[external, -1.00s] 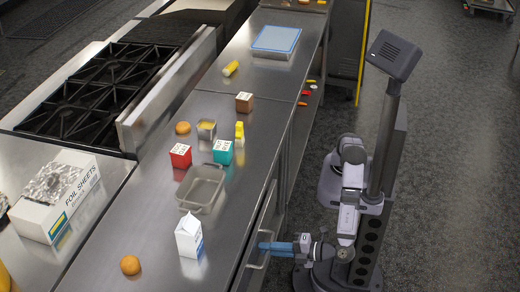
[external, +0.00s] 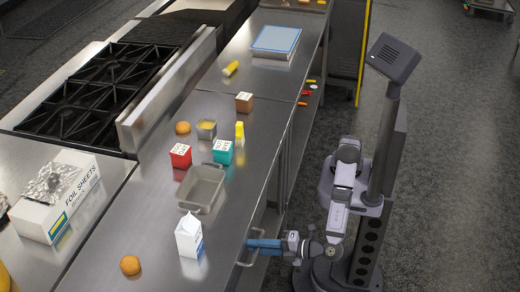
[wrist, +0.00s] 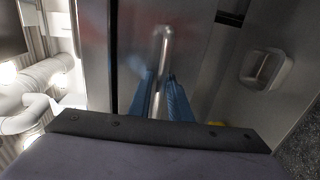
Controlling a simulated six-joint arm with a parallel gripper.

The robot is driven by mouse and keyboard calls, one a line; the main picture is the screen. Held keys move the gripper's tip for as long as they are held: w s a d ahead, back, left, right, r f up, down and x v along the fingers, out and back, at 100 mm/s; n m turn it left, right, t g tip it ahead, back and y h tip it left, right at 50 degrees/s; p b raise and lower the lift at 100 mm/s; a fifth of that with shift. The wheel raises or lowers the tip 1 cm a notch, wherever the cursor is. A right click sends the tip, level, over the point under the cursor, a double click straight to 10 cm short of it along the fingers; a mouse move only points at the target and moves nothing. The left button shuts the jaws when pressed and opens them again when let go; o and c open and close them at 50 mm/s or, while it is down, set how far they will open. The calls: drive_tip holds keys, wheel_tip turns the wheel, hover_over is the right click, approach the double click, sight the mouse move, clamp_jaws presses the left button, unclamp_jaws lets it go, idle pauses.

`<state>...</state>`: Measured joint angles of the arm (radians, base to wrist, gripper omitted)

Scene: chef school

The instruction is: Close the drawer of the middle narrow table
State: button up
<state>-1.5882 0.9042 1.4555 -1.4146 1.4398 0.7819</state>
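The middle narrow table (external: 150,215) is a long steel counter. Its drawer front faces my arm, below the counter edge, and has a metal bar handle (external: 246,262). My gripper (external: 252,244), with blue fingers, is at this handle. In the wrist view, the handle (wrist: 162,45) runs between the two blue fingers (wrist: 160,88), which sit close on both sides of it. The steel drawer front (wrist: 130,45) fills the area behind. The drawer's inside is hidden, and I cannot tell how far it stands out.
Another handle (wrist: 265,68) shows at the right of the wrist view. Floor right of my base is clear.

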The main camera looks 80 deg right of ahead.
drive_tip(key=v, duration=0.7)
drive_tip(key=shift+s+b, duration=0.2)
drive_tip(key=shift+b, duration=0.2)
